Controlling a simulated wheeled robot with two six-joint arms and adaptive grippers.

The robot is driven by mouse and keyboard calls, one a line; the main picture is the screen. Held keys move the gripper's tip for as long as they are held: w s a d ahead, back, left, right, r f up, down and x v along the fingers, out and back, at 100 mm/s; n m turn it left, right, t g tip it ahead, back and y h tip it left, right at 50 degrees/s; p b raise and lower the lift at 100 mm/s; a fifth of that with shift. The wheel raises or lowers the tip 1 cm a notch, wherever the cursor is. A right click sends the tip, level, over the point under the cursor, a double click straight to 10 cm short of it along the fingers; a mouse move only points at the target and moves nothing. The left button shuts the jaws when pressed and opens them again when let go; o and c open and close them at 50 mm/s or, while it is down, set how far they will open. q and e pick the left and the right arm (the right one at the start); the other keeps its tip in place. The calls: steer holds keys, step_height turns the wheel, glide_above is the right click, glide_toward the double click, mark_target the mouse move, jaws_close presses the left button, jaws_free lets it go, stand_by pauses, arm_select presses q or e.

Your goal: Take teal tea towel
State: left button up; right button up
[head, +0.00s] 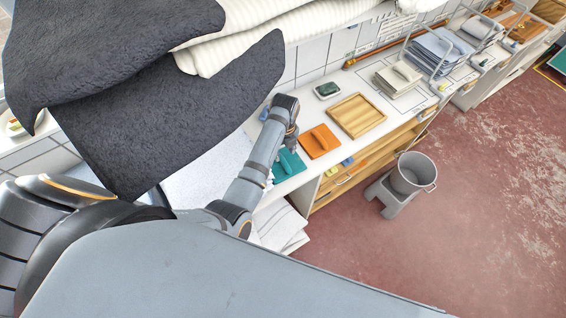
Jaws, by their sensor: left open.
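The teal tea towel (287,166) lies flat on the white counter, with a raised teal fold or handle-like strip on top. My left arm reaches out from the lower left, and my left gripper (292,143) is at the towel's upper edge, pointing down. The gripper is small here and partly hidden by its own wrist, so I cannot tell whether its fingers touch the towel. Part of the towel is hidden behind my arm. My right gripper is not in view.
An orange towel (320,141) lies right beside the teal one. A wooden tray (357,115) and a small dark green dish (327,90) are farther along. Dark grey cloth (160,110) hangs at upper left.

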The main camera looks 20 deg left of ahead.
mark_target(283, 160)
arm_select(q)
steer(key=f, duration=0.1)
steer(key=a+f, duration=0.1)
steer(key=shift+w+f, duration=0.1)
steer(key=shift+f, duration=0.2)
steer(key=shift+d+f, duration=0.15)
steer(key=shift+f, duration=0.4)
steer(key=shift+d+f, duration=0.15)
steer(key=shift+f, duration=0.75)
steer(key=shift+a, duration=0.1)
steer(key=c, duration=0.9)
jaws_close()
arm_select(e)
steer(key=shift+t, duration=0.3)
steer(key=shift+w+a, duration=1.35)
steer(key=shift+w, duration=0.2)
